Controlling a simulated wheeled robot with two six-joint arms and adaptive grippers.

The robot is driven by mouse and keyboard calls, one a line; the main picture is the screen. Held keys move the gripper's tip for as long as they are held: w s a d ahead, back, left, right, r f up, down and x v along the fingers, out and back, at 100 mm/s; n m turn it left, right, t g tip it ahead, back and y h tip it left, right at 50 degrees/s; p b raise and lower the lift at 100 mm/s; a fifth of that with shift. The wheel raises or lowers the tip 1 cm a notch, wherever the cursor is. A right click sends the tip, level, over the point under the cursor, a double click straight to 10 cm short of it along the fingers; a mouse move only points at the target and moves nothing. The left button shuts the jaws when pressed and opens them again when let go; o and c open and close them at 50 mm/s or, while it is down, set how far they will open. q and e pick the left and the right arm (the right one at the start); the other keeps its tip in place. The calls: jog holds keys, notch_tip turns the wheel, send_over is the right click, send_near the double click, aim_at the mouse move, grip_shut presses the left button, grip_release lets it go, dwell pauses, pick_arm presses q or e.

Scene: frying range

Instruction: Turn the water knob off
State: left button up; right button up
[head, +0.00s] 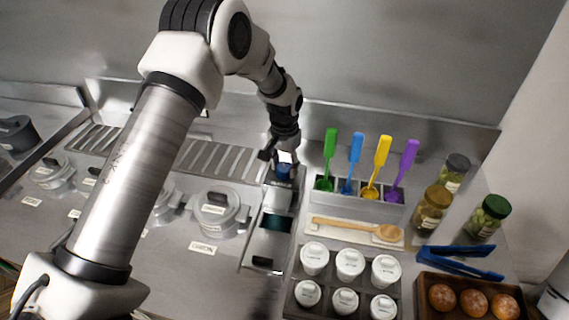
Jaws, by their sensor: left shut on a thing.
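The water knob (283,172) is a small blue piece at the back end of a narrow metal unit (258,250), in the middle of the head view. My left gripper (281,158) reaches down to it from above, its fingers around the knob and shut on it. The fingers and a bright patch hide part of the knob, so I cannot tell which way it is turned.
Upright green, blue, yellow and purple spatulas (381,152) stand close to the right of the knob. A wooden spoon (358,229), lidded white cups (349,264) and jars (487,216) are further right. Lidded metal containers (216,212) stand to the left.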

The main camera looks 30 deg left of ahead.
aim_at(285, 166)
pick_arm(q)
jog(key=shift+s+f+n, duration=0.1)
jog(key=shift+n, duration=0.85)
jog(key=shift+s+f+n, duration=0.1)
jog(key=shift+n, duration=0.85)
jog(key=o, duration=1.1)
jog(key=shift+w, duration=0.1)
jog(key=shift+o, duration=0.2)
jog(key=shift+w, duration=0.1)
jog(key=shift+r, duration=0.6)
notch_tip(285, 166, up, 11)
jog(key=shift+f, duration=0.1)
